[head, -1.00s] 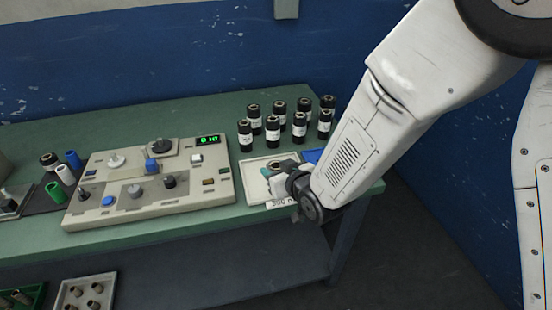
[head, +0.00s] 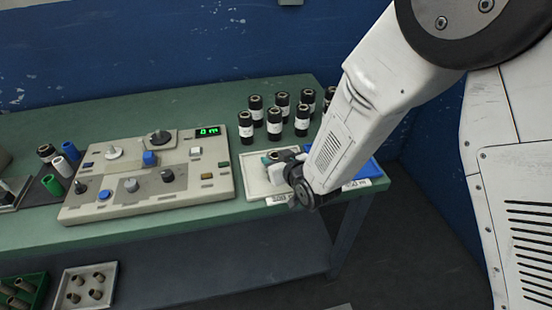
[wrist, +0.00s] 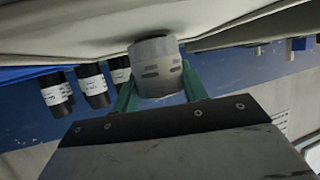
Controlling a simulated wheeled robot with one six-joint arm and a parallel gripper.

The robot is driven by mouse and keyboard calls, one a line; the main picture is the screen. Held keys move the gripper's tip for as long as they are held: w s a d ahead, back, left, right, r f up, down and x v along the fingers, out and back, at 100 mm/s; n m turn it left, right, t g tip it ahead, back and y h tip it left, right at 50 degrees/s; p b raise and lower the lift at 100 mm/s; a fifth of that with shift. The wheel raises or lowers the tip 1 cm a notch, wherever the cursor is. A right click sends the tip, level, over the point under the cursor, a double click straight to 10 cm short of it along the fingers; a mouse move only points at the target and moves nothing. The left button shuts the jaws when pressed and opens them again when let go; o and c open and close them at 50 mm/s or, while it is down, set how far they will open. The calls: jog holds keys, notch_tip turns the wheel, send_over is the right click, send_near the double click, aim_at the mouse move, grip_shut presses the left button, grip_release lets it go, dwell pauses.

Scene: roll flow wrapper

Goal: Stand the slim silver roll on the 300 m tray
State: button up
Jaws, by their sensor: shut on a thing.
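The silver roll (wrist: 156,68) is between the green fingers of my gripper (wrist: 158,88) in the wrist view. My gripper is shut on it. The roll is in line with the fingers, and its far end meets or nearly meets a cream surface at the top of that view; I cannot tell whether it touches. In the head view my gripper (head: 272,158) is over the cream tray (head: 254,184) at the table's front right. The roll is mostly hidden there by my wrist. The tray's front label is partly covered and too small to read surely.
Several black rolls with white labels (head: 274,124) stand behind the tray. A blue tray (head: 369,170) lies to its right, partly behind my arm. A control panel (head: 150,185) with knobs and a green display is to the left.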

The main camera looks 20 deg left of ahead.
jog(key=shift+f, duration=0.15)
jog(key=o, duration=1)
jog(key=shift+s+d+r, duration=0.2)
jog(key=shift+r, duration=0.1)
jog(key=v, duration=1.1)
jog(key=shift+s+d+r, duration=0.1)
jog(key=shift+s+r, duration=0.05)
jog(key=shift+s, duration=0.05)
